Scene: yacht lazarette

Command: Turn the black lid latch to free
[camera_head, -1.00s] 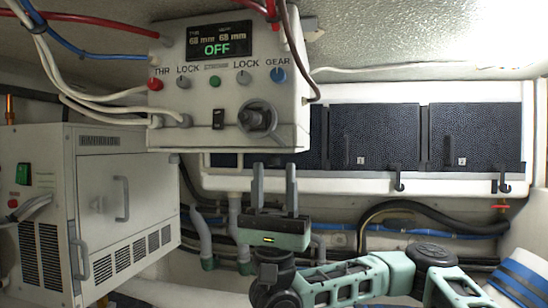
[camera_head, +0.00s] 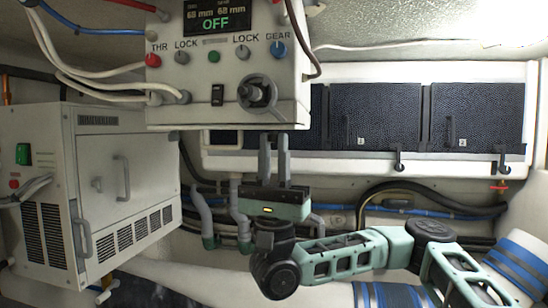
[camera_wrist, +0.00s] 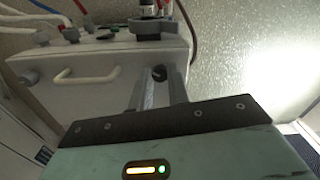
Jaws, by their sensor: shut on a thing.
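My gripper (camera_head: 273,142) points upward just below the white control box (camera_head: 160,112), its fingers close together. In the wrist view my gripper (camera_wrist: 160,76) has its two fingers on either side of a small black piece (camera_wrist: 159,72) on the box's underside, which looks like the black lid latch. The fingers are shut on it. Only its rounded end shows; the rest is hidden between the fingers. In the head view the latch cannot be seen. The box's display (camera_head: 217,15) reads OFF.
A white cabinet (camera_head: 95,185) stands at left. A dark round knob (camera_head: 257,93) sits on the box front. Black locker lids (camera_head: 375,125) with hooks (camera_head: 399,160) line the back wall. Hoses (camera_head: 395,205) run below them. A pale handle (camera_wrist: 90,74) is on the box's underside.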

